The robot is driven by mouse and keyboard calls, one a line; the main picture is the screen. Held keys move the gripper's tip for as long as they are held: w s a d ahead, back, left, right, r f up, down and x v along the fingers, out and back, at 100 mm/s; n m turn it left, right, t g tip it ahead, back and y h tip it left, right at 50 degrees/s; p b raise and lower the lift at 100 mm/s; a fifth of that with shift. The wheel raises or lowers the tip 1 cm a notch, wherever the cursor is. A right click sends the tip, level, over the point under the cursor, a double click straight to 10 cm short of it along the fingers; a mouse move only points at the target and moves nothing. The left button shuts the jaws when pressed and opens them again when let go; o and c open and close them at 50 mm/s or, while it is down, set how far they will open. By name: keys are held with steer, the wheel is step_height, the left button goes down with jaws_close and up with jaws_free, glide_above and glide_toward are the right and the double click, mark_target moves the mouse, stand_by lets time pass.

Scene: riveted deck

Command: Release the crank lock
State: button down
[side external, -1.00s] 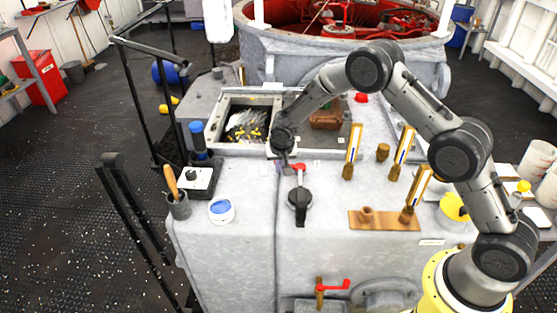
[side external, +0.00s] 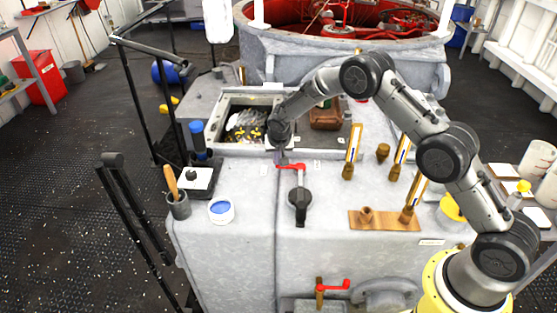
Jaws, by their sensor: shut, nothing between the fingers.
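A black crank handle (side external: 300,203) stands on the front part of the grey deck block. A small red lever (side external: 297,167), which may be the crank lock, lies just behind it, its bar pointing left and its other end bent toward the crank. My gripper (side external: 281,160) is shut and empty, pointing down at the left end of the red lever. I cannot tell whether the fingertips touch the lever. A second red-handled valve (side external: 333,287) is low on the block's front.
An open bin (side external: 213,133) with dark and yellow pieces lies behind my gripper. A brown case (side external: 326,117) and several brass gauge posts (side external: 350,155) stand to the right. A blue-topped pot (side external: 221,211) and a brush cup (side external: 180,207) are at front left.

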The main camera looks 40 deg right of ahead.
steer(key=shift+w+d+m, duration=0.1)
steer(key=shift+w+m, duration=0.25)
steer(key=shift+m, duration=0.25)
steer(key=shift+w+d+m+g+h, duration=0.25)
steer(key=shift+w+m+g+h, duration=0.2)
steer(key=shift+m, duration=0.25)
steer(key=shift+w+d+m+g, duration=0.15)
steer(key=shift+w+d+m, duration=0.2)
steer(key=shift+m, duration=0.25)
steer(key=shift+w+d+m+g, duration=0.1)
steer(key=shift+w+d+m, duration=0.1)
steer(key=shift+w+m, duration=0.3)
steer(key=m, duration=0.1)
steer(key=w+d+m+g, duration=0.1)
steer(key=m, duration=0.1)
steer(key=shift+d+h, duration=0.3)
steer(key=shift+h, duration=0.05)
steer(key=shift+w+d, duration=0.15)
steer(key=shift+d, duration=0.35)
